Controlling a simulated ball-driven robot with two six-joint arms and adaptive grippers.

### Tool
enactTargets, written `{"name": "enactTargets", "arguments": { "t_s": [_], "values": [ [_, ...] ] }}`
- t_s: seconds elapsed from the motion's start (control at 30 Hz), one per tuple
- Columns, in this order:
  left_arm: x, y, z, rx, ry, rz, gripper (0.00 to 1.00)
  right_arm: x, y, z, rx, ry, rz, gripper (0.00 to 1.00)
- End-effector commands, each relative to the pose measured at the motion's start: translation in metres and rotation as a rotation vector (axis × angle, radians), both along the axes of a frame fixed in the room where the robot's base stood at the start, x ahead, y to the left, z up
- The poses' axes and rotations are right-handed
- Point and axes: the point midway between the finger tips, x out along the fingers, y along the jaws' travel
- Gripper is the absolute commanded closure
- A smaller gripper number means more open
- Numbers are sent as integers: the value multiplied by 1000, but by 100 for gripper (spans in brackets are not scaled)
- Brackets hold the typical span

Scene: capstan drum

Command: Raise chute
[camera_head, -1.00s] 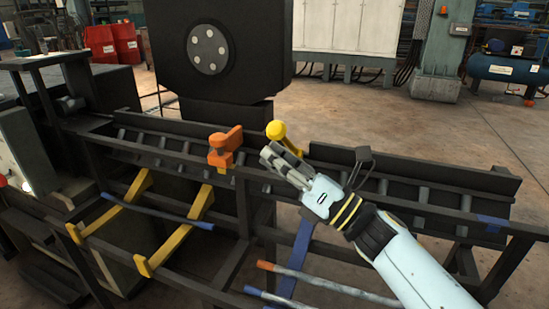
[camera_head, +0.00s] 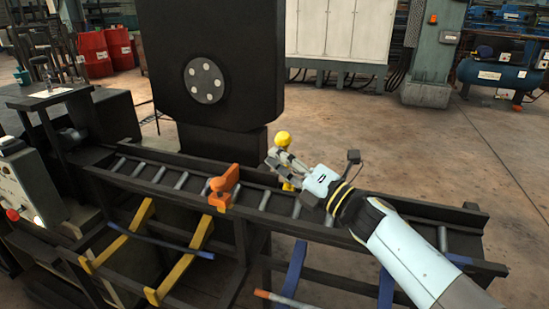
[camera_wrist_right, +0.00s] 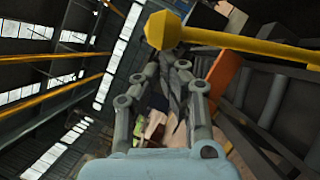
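The chute is a long dark roller trough (camera_head: 345,238) running across the head view, its rollers showing in one line. A yellow lever with a round knob (camera_head: 283,138) stands nearly upright at its far side; the lever also shows in the right wrist view (camera_wrist_right: 165,30), its bar running right. My right gripper (camera_head: 275,160) is just in front of the lever, below the knob. In the wrist view its fingers are apart (camera_wrist_right: 166,68) and the lever passes beyond the tips, not between them. Whether they touch it is unclear. The left gripper is out of view.
An orange stop block (camera_head: 223,187) sits on the trough left of the lever. Yellow arms (camera_head: 180,265) and blue supports (camera_head: 293,268) stand in front of it. A tall black machine (camera_head: 207,80) rises behind. The floor (camera_head: 390,150) behind the right part is clear.

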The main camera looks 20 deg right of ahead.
Motion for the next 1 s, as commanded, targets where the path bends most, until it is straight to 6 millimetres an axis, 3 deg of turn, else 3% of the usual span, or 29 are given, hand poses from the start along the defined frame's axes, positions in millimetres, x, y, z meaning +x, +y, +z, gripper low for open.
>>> {"name": "enactTargets", "arguments": {
  "t_s": [0.03, 0.2, 0.53, 1.0],
  "values": [
    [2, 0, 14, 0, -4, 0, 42, 7, -5, 15, 20, 24, -2, 100],
    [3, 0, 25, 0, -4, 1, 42, 24, -16, 19, 88, 127, -2, 100],
    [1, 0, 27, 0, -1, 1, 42, 43, -29, 21, 115, 169, -1, 100],
    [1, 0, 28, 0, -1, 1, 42, 48, -32, 22, 113, 167, -1, 100]
  ]
}}
